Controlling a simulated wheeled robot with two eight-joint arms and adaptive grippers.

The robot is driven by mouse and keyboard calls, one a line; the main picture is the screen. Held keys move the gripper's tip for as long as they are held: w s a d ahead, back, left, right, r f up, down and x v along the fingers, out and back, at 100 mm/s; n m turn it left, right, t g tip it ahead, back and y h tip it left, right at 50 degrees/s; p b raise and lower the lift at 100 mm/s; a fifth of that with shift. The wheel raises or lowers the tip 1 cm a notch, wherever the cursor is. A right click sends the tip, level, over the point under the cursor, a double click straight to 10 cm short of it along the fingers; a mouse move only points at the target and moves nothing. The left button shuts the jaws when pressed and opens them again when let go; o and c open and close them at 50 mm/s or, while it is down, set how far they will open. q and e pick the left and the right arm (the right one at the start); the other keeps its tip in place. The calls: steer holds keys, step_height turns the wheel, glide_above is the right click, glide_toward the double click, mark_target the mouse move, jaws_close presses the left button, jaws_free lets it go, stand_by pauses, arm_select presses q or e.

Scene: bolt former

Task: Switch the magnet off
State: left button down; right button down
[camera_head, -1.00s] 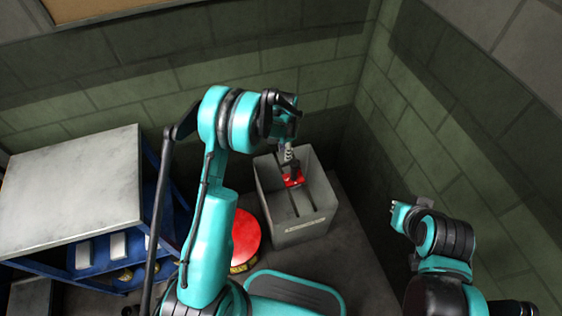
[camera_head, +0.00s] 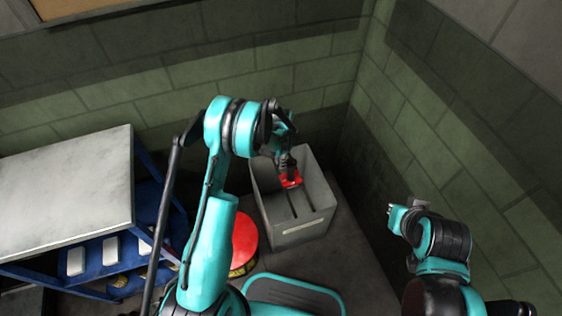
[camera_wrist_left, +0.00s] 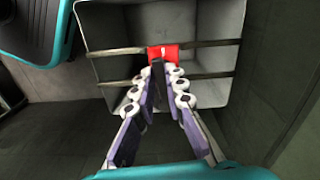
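A small red block (camera_head: 291,179) with a light mark shows over the grey bin (camera_head: 306,229); I take it to be the magnet. In the left wrist view the red block (camera_wrist_left: 163,53) lies level with the upper of two bars across the bin. My left gripper (camera_head: 287,164) points down into the bin, right at the block. In the left wrist view its fingertips (camera_wrist_left: 164,68) are close together and overlap the block's lower part. A dark piece shows between them; whether they grip it is unclear. My right gripper (camera_head: 399,211) is far off at the right.
A red round-topped drum (camera_head: 245,240) stands left of the bin. A grey-topped table with a blue frame (camera_head: 65,190) is at the left, with pale blocks on its lower shelf. Brick walls close in behind and to the right of the bin.

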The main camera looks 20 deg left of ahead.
arm_select(q)
steer(key=shift+w+a+m, duration=0.2)
steer(key=shift+w+m, duration=0.05)
steer(key=shift+m, duration=0.55)
steer(key=c, duration=1.6)
jaws_free()
steer(key=shift+o, duration=0.2)
step_height(320, 180, up, 12)
